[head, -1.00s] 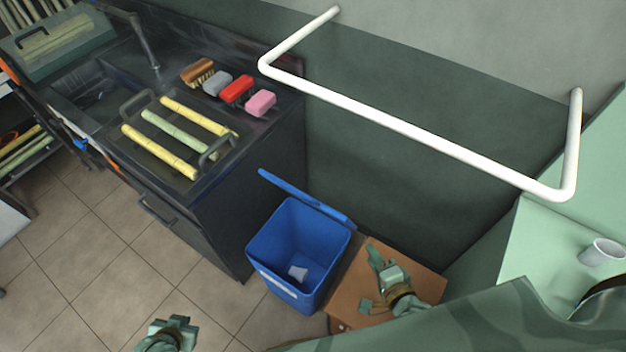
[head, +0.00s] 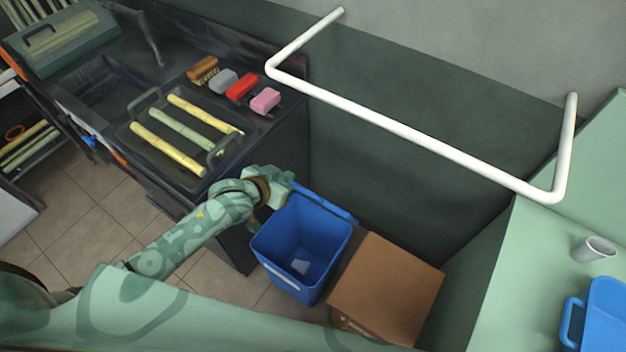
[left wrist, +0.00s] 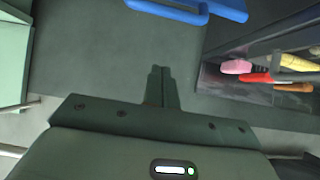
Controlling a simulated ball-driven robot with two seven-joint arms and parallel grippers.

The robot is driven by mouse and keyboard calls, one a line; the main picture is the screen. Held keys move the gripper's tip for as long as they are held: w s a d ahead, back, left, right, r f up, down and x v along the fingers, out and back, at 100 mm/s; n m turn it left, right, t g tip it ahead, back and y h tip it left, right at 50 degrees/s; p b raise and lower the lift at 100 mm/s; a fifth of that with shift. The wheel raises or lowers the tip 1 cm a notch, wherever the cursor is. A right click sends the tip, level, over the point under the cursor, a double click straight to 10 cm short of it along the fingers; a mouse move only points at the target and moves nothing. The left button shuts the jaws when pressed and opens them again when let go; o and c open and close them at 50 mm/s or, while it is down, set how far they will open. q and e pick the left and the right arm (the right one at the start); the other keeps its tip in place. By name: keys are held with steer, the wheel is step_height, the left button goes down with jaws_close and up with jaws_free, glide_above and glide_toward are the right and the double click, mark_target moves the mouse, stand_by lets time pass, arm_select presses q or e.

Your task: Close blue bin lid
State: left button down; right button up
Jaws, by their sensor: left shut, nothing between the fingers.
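The blue bin (head: 292,245) stands open on the floor between the sink counter and a cardboard box. Its blue lid (head: 325,204) is raised along the back rim, seen nearly edge-on. A small whitish item (head: 299,267) lies inside the bin. My left gripper (head: 272,190) is near the lid's left end, partly hidden by its own wrist; whether it touches the lid cannot be told. In the left wrist view the left gripper's fingers (left wrist: 160,76) are together and empty, with a blue frame-like part (left wrist: 190,10) ahead at the top edge. My right gripper is out of view.
The cardboard box (head: 388,285) stands right of the bin. The dark counter (head: 275,125) is close on the left, holding a tray of cane, a brush and sponges. A white rail (head: 410,132) runs along the wall above. A blue container (head: 606,315) sits at lower right.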

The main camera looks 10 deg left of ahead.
mark_target(298, 187)
arm_select(q)
steer(key=b+x, duration=0.4)
steer(key=x, duration=0.6)
steer(key=shift+a+f, duration=0.1)
steer(key=shift+f, duration=0.1)
steer(key=s, duration=0.1)
steer(key=s+a+f, duration=0.1)
steer(key=shift+s+f, duration=0.45)
steer(key=shift+s, duration=0.15)
steer(key=shift+a+f, duration=0.1)
steer(key=shift+f, duration=0.05)
